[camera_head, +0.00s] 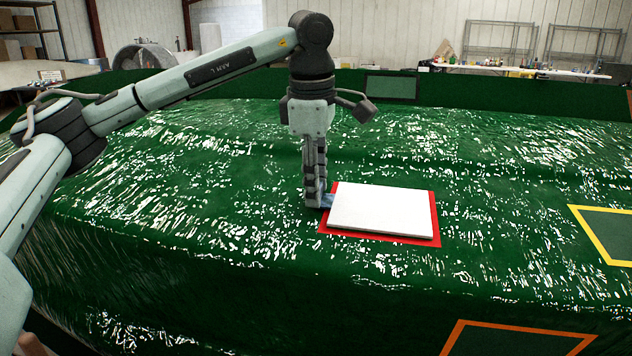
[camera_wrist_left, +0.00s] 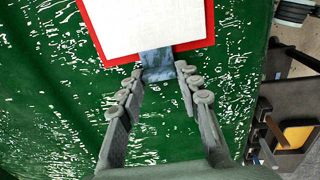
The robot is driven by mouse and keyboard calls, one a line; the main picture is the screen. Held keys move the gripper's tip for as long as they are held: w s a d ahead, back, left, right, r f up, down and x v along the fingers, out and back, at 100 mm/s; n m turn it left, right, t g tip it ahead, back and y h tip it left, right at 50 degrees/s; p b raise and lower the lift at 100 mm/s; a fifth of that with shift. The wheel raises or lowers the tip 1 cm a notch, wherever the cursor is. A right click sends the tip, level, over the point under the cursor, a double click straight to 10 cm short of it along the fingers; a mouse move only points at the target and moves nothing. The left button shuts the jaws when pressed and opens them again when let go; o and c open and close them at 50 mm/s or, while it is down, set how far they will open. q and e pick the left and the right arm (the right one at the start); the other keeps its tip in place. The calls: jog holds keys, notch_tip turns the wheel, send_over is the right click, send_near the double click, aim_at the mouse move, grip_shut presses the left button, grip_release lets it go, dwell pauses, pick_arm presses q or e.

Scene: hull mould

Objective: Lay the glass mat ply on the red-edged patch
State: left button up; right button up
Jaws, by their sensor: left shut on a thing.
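The glass mat ply (camera_head: 382,209) is a flat white rectangular sheet. It lies over the red-edged patch (camera_head: 432,238), whose red border shows around it, widest along the near edge. In the left wrist view the ply (camera_wrist_left: 140,20) also sits inside the red border (camera_wrist_left: 203,42). My left gripper (camera_head: 316,203) points straight down at the ply's left edge. It is shut on a blue tab (camera_head: 327,200) at that edge; the tab also shows between the fingers in the left wrist view (camera_wrist_left: 157,62). My right gripper is in neither view.
The glossy green mould surface (camera_head: 230,200) spreads around the patch and is clear nearby. A yellow-edged patch (camera_head: 585,230) lies to the right and an orange-edged patch (camera_head: 520,328) at the near right. A dark framed panel (camera_head: 391,87) stands at the back.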

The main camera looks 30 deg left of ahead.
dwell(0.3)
pick_arm(q)
jog(key=o, duration=1.7)
jog(key=shift+s+d+r+p, duration=0.1)
jog(key=shift+s+r+p, duration=0.05)
jog(key=shift+r+p, duration=0.85)
jog(key=shift+s+r+p, duration=0.15)
jog(key=shift+r+p, duration=0.5)
jog(key=shift+r, duration=0.65)
jog(key=shift+s+r+p, duration=0.2)
jog(key=shift+r+p, duration=0.2)
jog(key=shift+r, duration=0.75)
jog(key=shift+f, duration=0.15)
